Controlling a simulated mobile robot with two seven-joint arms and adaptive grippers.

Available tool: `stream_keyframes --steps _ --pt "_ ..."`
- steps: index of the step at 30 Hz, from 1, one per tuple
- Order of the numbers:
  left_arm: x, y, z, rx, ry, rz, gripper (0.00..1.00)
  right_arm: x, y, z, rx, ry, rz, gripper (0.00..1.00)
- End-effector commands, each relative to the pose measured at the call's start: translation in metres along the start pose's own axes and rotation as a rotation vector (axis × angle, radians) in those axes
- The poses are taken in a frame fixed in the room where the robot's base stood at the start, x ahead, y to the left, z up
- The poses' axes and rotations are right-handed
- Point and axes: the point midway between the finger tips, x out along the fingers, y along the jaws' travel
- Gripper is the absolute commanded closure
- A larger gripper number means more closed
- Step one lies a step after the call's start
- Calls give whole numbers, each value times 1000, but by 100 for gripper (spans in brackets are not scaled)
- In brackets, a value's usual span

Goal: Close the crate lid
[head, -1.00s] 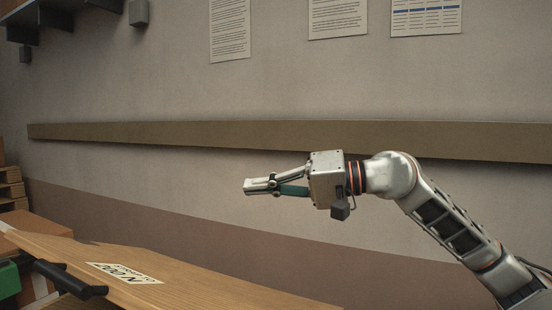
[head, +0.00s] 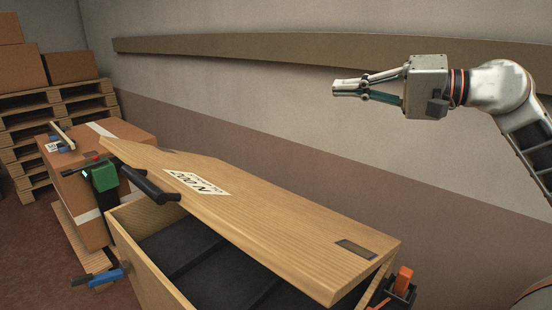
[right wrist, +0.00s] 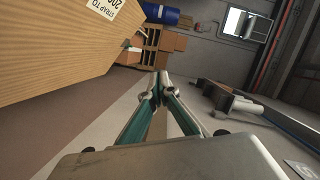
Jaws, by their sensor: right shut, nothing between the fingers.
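The wooden crate lid (head: 270,215) stands partly open, tilted over the crate (head: 140,265). It has a black handle (head: 150,187) at its left end and a white label reading 200 N. A gap along the front shows the crate's dark interior. My right gripper (head: 350,88) is shut and empty, in the air above and beyond the lid's right part, pointing left and apart from it. In the right wrist view the lid (right wrist: 50,45) fills the upper left, beside the shut fingertips (right wrist: 160,78). My left gripper is not in view.
A strapped cardboard box (head: 105,150) with clamps stands left of the crate. Stacked pallets (head: 50,110) carry more boxes at the back left. A wall with a wooden rail (head: 240,52) runs behind. An orange-and-black latch-like part (head: 400,285) sits at the crate's right end.

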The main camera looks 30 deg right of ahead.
Motion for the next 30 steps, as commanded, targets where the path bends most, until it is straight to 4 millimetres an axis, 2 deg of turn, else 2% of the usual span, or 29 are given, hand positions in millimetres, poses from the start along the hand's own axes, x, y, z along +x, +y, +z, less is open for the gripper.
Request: stream_keyframes --steps 5,10,17,22,26,30 --pt "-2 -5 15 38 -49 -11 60 10 8 -3 278 -58 33 100" --pt "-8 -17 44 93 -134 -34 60 38 23 14 702 -179 142 100" --pt "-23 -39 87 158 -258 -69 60 82 25 59 1203 -320 416 100" --pt "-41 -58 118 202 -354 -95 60 106 17 98 1501 -338 709 100" --pt "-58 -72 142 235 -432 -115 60 117 7 124 1686 -264 964 100" --pt "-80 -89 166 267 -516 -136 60 121 -4 145 1848 -77 1237 100"
